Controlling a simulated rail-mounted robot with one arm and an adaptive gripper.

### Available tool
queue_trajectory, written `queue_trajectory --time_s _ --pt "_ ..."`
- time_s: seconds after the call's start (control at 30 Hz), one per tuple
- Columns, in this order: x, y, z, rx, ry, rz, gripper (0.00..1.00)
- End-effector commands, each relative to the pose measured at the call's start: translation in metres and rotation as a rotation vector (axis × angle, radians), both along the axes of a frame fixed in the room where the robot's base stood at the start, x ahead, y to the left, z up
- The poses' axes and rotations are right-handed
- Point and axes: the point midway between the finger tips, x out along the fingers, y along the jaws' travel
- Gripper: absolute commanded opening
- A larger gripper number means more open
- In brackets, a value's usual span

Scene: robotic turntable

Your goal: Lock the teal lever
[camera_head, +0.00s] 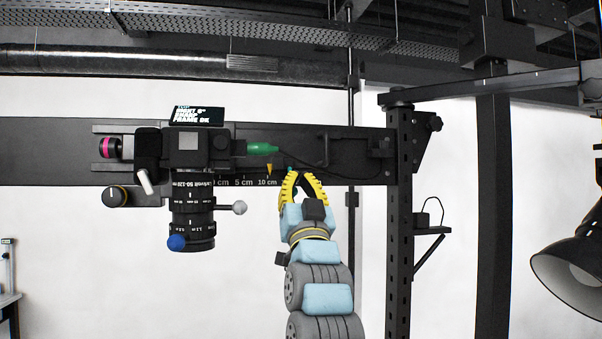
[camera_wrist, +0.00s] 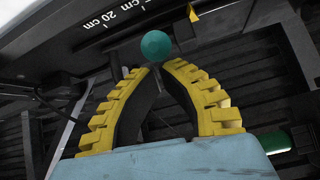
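The teal lever shows as a round teal knob (camera_wrist: 156,45) in the wrist view, right at the fingertips. A thin grey piece shows below it between the fingers. In the head view only a small teal spot (camera_head: 291,168) shows by the left fingertip. My gripper (camera_head: 299,174) reaches up to the beam from below. In the wrist view the yellow and black fingers of my gripper (camera_wrist: 160,68) curve in, their tips close together just under the knob. I cannot tell whether they grip the lever or only sit beside it.
A black beam (camera_head: 60,156) with a centimetre scale carries a camera with a large lens (camera_head: 192,215). A green cylinder (camera_head: 262,148) and a yellow pointer (camera_head: 269,169) are close left of my gripper. A black upright post (camera_head: 399,230) stands to the right. Below the beam is mostly free room.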

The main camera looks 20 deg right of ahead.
Motion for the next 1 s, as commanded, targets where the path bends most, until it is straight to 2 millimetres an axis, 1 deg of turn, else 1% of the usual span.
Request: queue_trajectory --time_s 0.37,0.7,1.0 --pt "0.000 0.000 -0.001 0.000 0.000 0.000 0.00" --pt "0.009 -0.001 -0.018 0.000 0.002 -0.001 0.00" --pt "0.013 -0.001 -0.017 0.001 0.006 0.000 0.00"
